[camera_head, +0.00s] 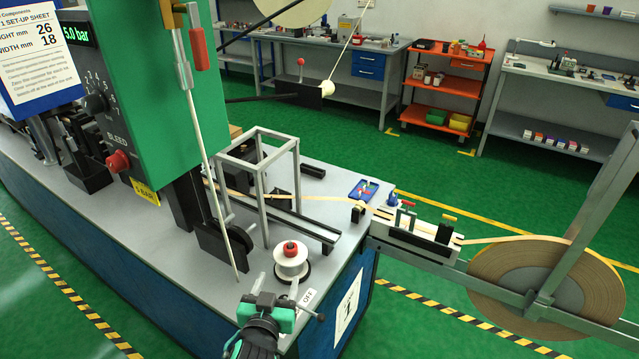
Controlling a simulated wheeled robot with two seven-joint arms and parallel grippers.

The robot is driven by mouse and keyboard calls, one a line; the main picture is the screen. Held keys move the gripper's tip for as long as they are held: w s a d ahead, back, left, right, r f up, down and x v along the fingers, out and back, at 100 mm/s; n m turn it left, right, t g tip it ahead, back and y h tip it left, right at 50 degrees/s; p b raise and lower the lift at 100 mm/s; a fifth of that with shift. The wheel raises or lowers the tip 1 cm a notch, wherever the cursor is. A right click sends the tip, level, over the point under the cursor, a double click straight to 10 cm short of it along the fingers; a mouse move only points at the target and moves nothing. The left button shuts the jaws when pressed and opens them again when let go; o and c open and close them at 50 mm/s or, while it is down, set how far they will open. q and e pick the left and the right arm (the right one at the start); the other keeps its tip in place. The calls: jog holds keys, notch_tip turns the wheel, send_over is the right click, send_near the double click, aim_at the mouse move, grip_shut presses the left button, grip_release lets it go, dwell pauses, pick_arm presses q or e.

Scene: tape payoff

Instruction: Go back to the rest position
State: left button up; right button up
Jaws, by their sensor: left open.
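My left gripper (278,296), green and black, is at the bottom centre, over the near right end of the machine's grey top. It is open with nothing seen between its fingers. A white spool with a red knob (291,260) stands on the top just beyond it. The tape reel (535,285), a large tan disc, hangs at the right on a grey frame. A pale tape (500,239) runs from it through a guide block (420,235) towards the machine. My right gripper is not in view.
The green machine head (150,95) with dials and a set-up sheet (40,45) stands at the left. A grey metal frame (258,170) and a blue tray (364,190) are on the machine top. Workbenches and an orange trolley (445,85) stand behind. Green floor is clear between.

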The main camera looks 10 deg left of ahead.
pick_arm(q)
jog(key=s+a+f+g, duration=0.1)
jog(key=s, duration=0.1)
jog(key=s+a+f+g, duration=0.1)
jog(key=f, duration=0.1)
jog(key=s+a+f+g, duration=0.1)
jog(key=s, duration=0.1)
jog(key=shift+s+a+f+g+y, duration=0.2)
jog(key=shift+s+g+y, duration=0.1)
jog(key=shift+g+y, duration=0.1)
jog(key=s+a+f+m+g+h, duration=0.15)
jog(key=s+g, duration=0.35)
jog(key=s, duration=0.5)
jog(key=s+f+m+g, duration=0.1)
jog(key=s+f+g, duration=0.25)
jog(key=s, duration=0.65)
notch_tip(320, 180, down, 30)
jog(key=g, duration=0.2)
jog(key=s+a+f+g, duration=0.1)
jog(key=s+a+f, duration=0.2)
jog(key=s+f, duration=1.6)
jog(key=shift+f, duration=0.7)
